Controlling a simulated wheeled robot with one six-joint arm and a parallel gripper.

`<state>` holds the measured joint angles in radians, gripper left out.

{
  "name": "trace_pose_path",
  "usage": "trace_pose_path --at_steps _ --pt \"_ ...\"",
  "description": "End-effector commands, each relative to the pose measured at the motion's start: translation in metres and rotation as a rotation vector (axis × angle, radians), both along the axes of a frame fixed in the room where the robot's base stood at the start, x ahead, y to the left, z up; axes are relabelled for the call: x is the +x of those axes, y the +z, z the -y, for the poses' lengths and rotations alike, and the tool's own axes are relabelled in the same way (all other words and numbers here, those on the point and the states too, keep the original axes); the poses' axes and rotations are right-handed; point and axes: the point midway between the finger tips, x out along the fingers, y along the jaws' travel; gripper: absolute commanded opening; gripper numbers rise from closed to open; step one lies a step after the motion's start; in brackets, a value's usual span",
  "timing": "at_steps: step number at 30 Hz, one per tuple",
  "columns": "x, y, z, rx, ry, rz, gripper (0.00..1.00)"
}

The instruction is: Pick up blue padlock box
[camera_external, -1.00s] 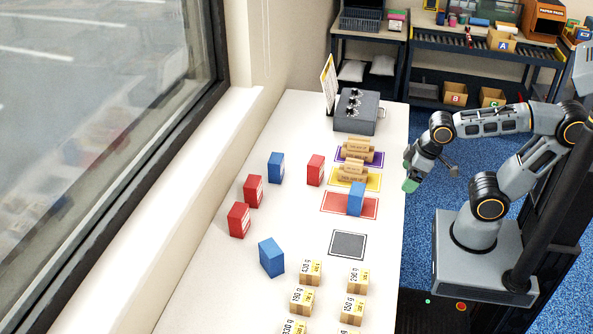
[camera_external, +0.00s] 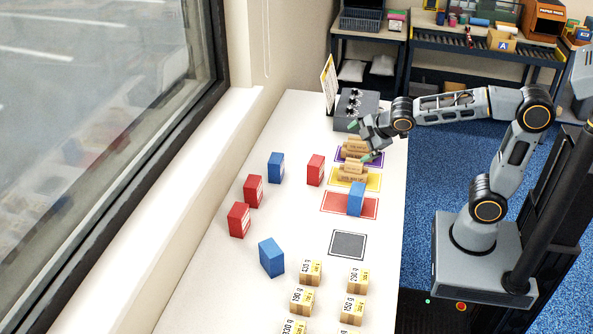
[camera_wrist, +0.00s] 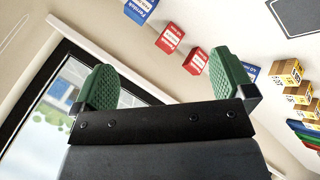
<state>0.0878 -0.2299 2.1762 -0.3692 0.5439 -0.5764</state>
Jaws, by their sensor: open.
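Three blue boxes stand on the white table in the external view: one at the back left (camera_external: 276,168), one at the front (camera_external: 271,258), and one on the red mat (camera_external: 356,199). Their labels are too small to tell which is the padlock box. The wrist view shows a blue box with a white label at the top (camera_wrist: 140,9) and another partly behind the right finger (camera_wrist: 252,70). My gripper (camera_external: 363,141) is open and empty, above the table's back right near the brown rolls. Its green finger pads (camera_wrist: 164,80) are wide apart in the wrist view.
Red boxes (camera_external: 315,170) (camera_external: 254,191) (camera_external: 239,220) stand near the blue ones. Brown rolls (camera_external: 352,171) lie on the yellow and purple mats. A grey control box (camera_external: 345,122) is at the back. Several weight cartons (camera_external: 310,272) stand in front. The table's middle is clear.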

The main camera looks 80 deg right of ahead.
Motion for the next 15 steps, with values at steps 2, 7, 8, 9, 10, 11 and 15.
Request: trace_pose_path --at_steps 2,7,8,9,10,11,15 --pt "0.059 0.0 0.025 -0.251 0.22 0.023 1.0" --pt "0.165 -0.008 0.062 -0.804 0.697 0.036 1.0" --pt "0.18 -0.013 0.067 -0.895 0.776 0.034 1.0" --pt "0.198 -0.019 0.072 -1.011 0.874 0.031 1.0" --pt "0.21 -0.025 0.075 -1.093 0.943 0.027 1.0" --pt "0.221 -0.032 0.078 -1.17 1.01 0.025 1.0" --pt "0.257 -0.062 0.087 -1.468 1.265 0.017 1.0"
